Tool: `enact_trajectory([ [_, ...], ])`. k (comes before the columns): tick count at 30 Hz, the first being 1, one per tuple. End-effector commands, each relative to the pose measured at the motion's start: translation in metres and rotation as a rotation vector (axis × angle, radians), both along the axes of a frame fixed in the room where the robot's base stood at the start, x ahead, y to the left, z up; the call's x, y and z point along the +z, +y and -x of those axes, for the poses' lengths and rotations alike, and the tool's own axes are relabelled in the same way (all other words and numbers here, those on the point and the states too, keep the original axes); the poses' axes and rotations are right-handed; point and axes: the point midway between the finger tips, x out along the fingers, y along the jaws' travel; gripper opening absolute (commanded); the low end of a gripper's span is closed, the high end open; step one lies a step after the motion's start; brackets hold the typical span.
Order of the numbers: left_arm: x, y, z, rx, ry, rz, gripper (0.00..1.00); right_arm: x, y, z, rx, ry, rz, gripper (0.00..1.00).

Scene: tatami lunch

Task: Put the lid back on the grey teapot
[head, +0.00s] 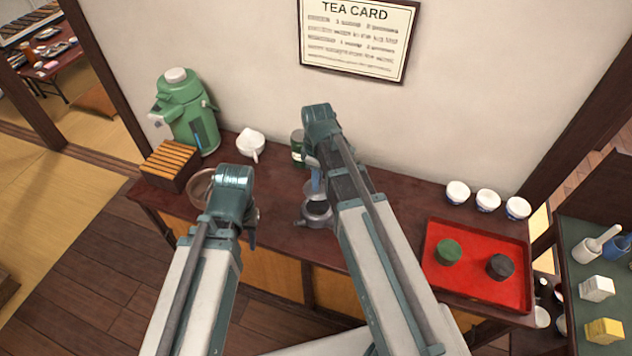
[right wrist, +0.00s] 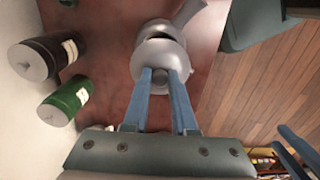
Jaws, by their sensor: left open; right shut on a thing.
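The grey teapot (head: 316,218) stands on the dark wooden counter with its dark round opening partly showing. In the right wrist view the teapot (right wrist: 160,28) is mostly behind the grey lid (right wrist: 160,56). My right gripper (head: 313,188) is shut on the lid, and its blue fingers (right wrist: 160,78) show around the knob. The lid is over or close beside the opening; part of the opening shows past its edge, and I cannot tell whether they touch. My left gripper (head: 252,242) is open and empty, left of the teapot near the counter's front edge.
A green canister (head: 298,146) stands behind the teapot; a dark one (right wrist: 48,58) is beside it. A white pot (head: 250,143), green dispenser (head: 184,112) and slatted box (head: 170,165) stand left. A red tray (head: 472,290) and white cups (head: 487,200) are right.

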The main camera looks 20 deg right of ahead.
Motion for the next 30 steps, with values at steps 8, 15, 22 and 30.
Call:
enact_trajectory([
  [8, -0.010, 0.000, 0.000, 0.000, 0.000, 0.000, 0.41, -0.010, 0.000, 0.000, 0.001, 0.000, 0.000, 0.00],
  [15, -0.030, 0.000, 0.000, 0.000, 0.000, 0.000, 0.41, -0.030, 0.000, 0.000, 0.001, 0.000, 0.000, 0.00],
  [22, -0.052, 0.000, 0.000, 0.000, 0.000, 0.000, 0.41, -0.052, 0.000, 0.000, 0.001, 0.000, 0.000, 0.00],
  [30, -0.065, 0.000, 0.000, 0.000, 0.000, 0.000, 0.41, -0.065, 0.000, 0.000, 0.001, 0.000, 0.000, 0.00],
])
